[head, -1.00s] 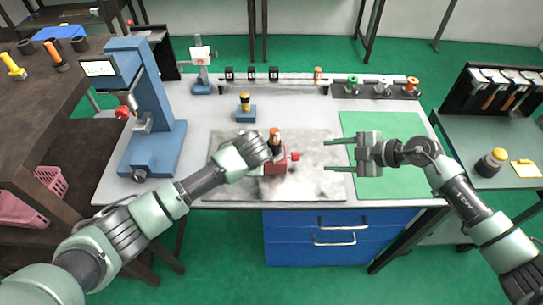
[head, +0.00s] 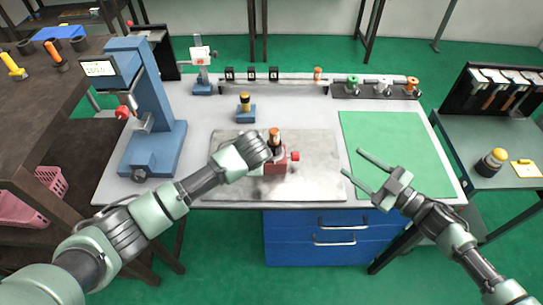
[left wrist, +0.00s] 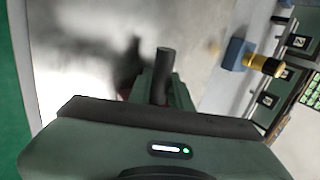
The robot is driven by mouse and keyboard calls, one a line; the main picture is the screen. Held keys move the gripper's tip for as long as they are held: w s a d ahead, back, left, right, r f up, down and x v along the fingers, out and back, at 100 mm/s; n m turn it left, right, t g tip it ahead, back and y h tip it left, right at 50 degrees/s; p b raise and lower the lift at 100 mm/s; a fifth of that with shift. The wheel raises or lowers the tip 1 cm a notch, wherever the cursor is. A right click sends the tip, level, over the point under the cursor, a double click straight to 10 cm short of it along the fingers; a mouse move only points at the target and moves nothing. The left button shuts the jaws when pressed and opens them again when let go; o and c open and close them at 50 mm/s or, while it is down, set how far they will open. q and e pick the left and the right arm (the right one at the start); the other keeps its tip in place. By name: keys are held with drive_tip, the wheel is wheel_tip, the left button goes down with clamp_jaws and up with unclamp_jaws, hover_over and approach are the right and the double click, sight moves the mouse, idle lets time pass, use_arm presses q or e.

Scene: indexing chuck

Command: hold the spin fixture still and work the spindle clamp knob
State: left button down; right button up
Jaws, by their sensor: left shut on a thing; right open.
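The spin fixture (head: 273,169) is a small red block on the grey plate, with a dark upright spindle topped in orange (head: 274,133). A red knob (head: 295,156) sticks out on its right side. My left gripper (head: 268,150) is shut at the fixture from the left, and its hand hides part of the block.
A grey plate (head: 225,190) lies under the fixture, with a green mat (head: 395,135) to its right. A blue press (head: 150,110) stands at left. A blue block with a yellow-and-black piece (head: 245,108) stands behind. Several orange, white and green-topped pieces line the back rail.

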use_arm(q)
drive_tip(key=shift+f, duration=0.1)
use_arm(e)
drive_tip(key=s+d+f+m+t+h, duration=0.1)
drive_tip(key=d+f+m+h, duration=0.1)
drive_tip(key=d, duration=0.2)
drive_tip(key=s+d+f+m+t+h, duration=0.1)
drive_tip(key=d+f+m+h, duration=0.1)
drive_tip(key=d, duration=0.2)
drive_tip(key=d+f+m+t+h, duration=0.1)
drive_tip(key=d+f+m+h, duration=0.2)
drive_tip(key=shift+s+d, duration=0.4)
drive_tip(key=shift+s+d+f+m+h, duration=0.25)
drive_tip(key=shift+d+f+m+h, duration=0.15)
drive_tip(key=shift+d, duration=0.05)
use_arm(q)
drive_tip(key=c, duration=1.2)
unclamp_jaws()
drive_tip(key=shift+f, duration=0.1)
drive_tip(key=shift+s, duration=0.15)
drive_tip(key=v, duration=1.2)
drive_tip(key=shift+w+r, duration=0.25)
drive_tip(key=shift+r, duration=0.05)
drive_tip(key=shift+f, duration=0.1)
